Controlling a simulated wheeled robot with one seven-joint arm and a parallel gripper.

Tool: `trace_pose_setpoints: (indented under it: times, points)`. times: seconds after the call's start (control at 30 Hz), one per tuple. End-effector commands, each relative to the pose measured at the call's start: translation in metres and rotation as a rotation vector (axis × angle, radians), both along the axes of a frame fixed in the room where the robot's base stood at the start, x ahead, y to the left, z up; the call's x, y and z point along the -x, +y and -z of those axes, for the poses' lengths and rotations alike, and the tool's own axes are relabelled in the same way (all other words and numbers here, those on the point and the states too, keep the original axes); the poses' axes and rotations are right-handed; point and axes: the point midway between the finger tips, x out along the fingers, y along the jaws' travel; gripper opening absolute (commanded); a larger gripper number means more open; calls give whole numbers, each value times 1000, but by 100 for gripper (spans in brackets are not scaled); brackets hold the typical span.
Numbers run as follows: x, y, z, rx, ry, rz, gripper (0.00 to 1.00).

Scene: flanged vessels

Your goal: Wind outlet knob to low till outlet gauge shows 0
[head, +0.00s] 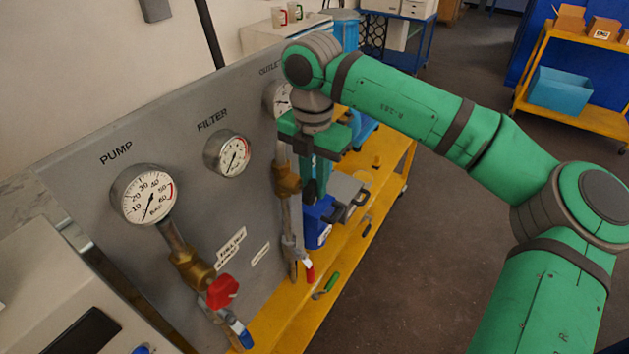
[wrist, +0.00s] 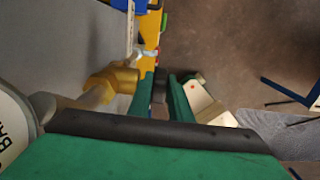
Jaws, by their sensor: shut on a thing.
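The outlet gauge (head: 282,99) is on the right of the grey panel, partly covered by my arm, and its reading cannot be made out. Part of a gauge dial (wrist: 13,130) is at the left edge of the wrist view. Below the outlet gauge is a brass valve body (head: 286,178), also in the wrist view (wrist: 119,79). My gripper (head: 314,196) points down just right of the brass body. In the wrist view its green fingers are shut on a dark piece, seemingly the outlet knob (wrist: 160,87); the head view hides the knob.
The pump gauge (head: 149,194) and filter gauge (head: 228,154) are on the same panel. A red knob (head: 222,292) is at lower left; a red lever (head: 308,271) hangs below the outlet valve. A blue bin (head: 318,222) is beside the gripper. Open floor (head: 420,250) lies right.

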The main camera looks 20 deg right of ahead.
Motion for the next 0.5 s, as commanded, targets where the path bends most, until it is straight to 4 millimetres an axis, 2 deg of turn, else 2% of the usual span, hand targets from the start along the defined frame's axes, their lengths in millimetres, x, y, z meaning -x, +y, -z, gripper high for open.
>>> trace_pose_setpoints:
  times: [0.27,0.5]
  points:
    - [3,2,-2,111,-84,-3,0]
    - [6,7,-2,278,-213,-6,0]
